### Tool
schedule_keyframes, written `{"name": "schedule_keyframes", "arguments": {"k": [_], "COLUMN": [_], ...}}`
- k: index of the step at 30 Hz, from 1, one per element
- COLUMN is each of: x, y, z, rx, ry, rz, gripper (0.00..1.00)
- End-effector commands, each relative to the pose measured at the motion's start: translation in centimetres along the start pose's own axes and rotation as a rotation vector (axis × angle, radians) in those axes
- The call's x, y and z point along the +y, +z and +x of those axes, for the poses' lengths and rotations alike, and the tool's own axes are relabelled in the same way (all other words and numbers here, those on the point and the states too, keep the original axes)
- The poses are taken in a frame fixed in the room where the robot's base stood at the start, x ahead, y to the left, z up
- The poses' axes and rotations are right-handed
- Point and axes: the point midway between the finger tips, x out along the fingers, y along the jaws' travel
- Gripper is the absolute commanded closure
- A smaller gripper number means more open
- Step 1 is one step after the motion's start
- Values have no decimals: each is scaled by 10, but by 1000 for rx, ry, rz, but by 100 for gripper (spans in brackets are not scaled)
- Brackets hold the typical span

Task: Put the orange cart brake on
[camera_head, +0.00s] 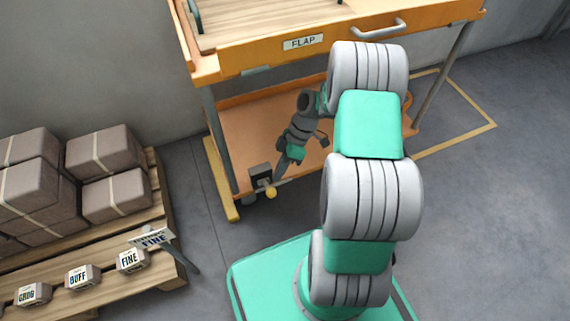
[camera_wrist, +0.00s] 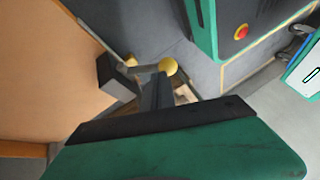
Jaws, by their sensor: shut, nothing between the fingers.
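The orange cart (camera_head: 262,118) stands against the wall, with a top deck, thin grey legs and a lower shelf. Its brake is a dark box (camera_head: 260,175) by the front left leg, with a short lever ending in a yellow knob (camera_head: 271,193). My gripper (camera_head: 279,180) points down beside the lever, fingers shut and empty. In the wrist view, the shut fingertips (camera_wrist: 158,80) are just below the yellow knob (camera_wrist: 168,66), close to the lever (camera_wrist: 146,69). I cannot tell whether they touch. The dark box (camera_wrist: 116,79) is to their left.
A wooden pallet (camera_head: 150,225) with stacked boxes (camera_head: 100,152) and small labelled blocks (camera_head: 82,277) stands at left. The cart's FLAP label (camera_head: 303,42) and grey handle (camera_head: 378,29) are above. Yellow floor lines (camera_head: 465,137) mark the cart's bay. Grey floor between pallet and cart is clear.

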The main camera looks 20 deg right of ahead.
Motion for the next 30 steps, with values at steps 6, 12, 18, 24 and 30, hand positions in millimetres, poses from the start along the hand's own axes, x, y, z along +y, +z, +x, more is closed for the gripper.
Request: {"name": "schedule_keyframes", "arguments": {"k": [6, 12, 18, 24, 30], "x": [0, 0, 0, -3, -10], "y": [1, 0, 1, 3, 9], "z": [23, 23, 23, 26, 33], "rx": [0, 0, 1, 10, 31], "ry": [1, 2, 4, 36, 116], "rz": [1, 1, 0, -18, -64], "gripper": [100, 100, 100, 100, 100]}}
